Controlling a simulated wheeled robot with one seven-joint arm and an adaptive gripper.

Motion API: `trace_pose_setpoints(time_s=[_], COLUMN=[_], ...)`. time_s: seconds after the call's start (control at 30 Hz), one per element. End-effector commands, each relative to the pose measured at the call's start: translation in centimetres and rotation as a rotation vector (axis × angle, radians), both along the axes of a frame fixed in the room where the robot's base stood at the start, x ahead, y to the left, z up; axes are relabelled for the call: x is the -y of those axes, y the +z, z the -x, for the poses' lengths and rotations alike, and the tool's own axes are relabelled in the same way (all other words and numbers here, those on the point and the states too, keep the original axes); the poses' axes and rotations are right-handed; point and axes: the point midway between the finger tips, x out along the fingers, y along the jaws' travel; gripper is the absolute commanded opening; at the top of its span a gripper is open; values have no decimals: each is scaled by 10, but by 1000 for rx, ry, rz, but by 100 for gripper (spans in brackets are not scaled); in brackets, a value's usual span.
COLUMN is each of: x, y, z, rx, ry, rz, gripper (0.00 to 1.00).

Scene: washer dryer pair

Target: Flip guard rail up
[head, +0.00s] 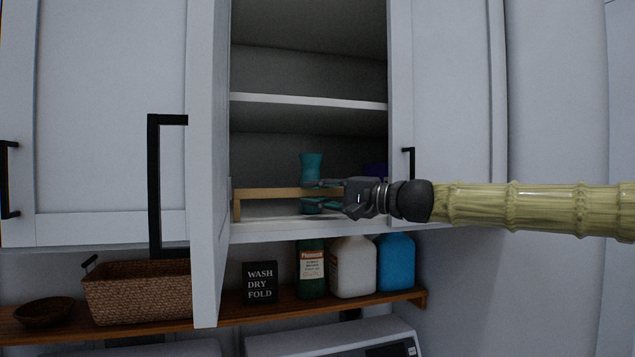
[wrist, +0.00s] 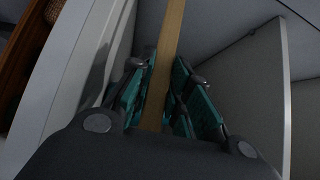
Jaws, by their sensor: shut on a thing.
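The guard rail (head: 272,194) is a thin wooden bar across the front of the open cabinet's bottom shelf, with a short post at its left end. It stands raised above the shelf floor. My gripper (head: 322,194) reaches in from the right and is shut on the rail, with one finger above and one below it. In the wrist view the rail (wrist: 172,40) runs between the teal finger pads of my gripper (wrist: 160,95). The rail's right part is hidden behind my gripper.
The open cabinet door (head: 207,160) stands on the left. Below, a wooden shelf (head: 225,303) holds a basket (head: 138,291), a sign (head: 260,282) and several bottles. The upper cabinet shelf (head: 308,101) looks bare.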

Motion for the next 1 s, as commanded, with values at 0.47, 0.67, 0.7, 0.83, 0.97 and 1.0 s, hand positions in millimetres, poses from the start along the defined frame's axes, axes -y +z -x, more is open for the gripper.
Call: trace_pose_setpoints(time_s=[0.47,0.67,0.7,0.83,0.97,1.0], x=[-1,-1,-1,-1,-1,-1], y=[0,0,0,0,0,1], z=[-4,-4,-4,-4,-4,-4], rx=[-74,-74,-74,-74,-73,-73], ry=[-1,-1,-1,-1,-1,-1], rz=[25,25,25,24,25,25], gripper=[0,21,28,41,41,41])
